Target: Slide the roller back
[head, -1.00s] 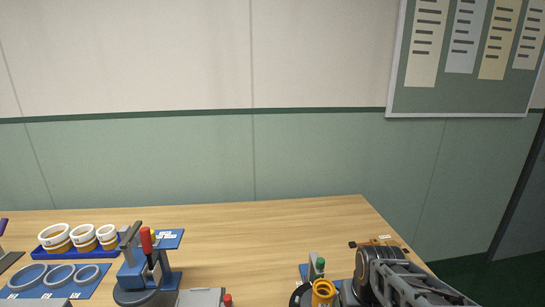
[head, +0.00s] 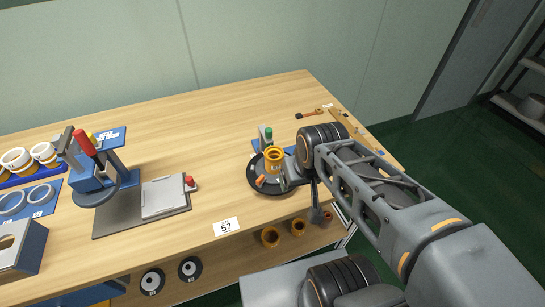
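No part is clearly recognisable as the roller. A yellow-orange cylinder (head: 274,158) with a dark marking stands upright at a round black base (head: 262,190) near the table's right front edge. A small orange piece (head: 261,181) lies at the base's left side. A green knob (head: 268,132) on a grey upright is just behind. My arm reaches in from the lower right, and my gripper (head: 290,175) is beside the cylinder, on its right. The fingers are small and partly hidden, so their opening and any contact cannot be told.
A red-handled press (head: 88,150) and a grey plate (head: 163,197) with a red knob (head: 190,183) stand left. White rings (head: 17,160) are at far left. The table's middle back is clear.

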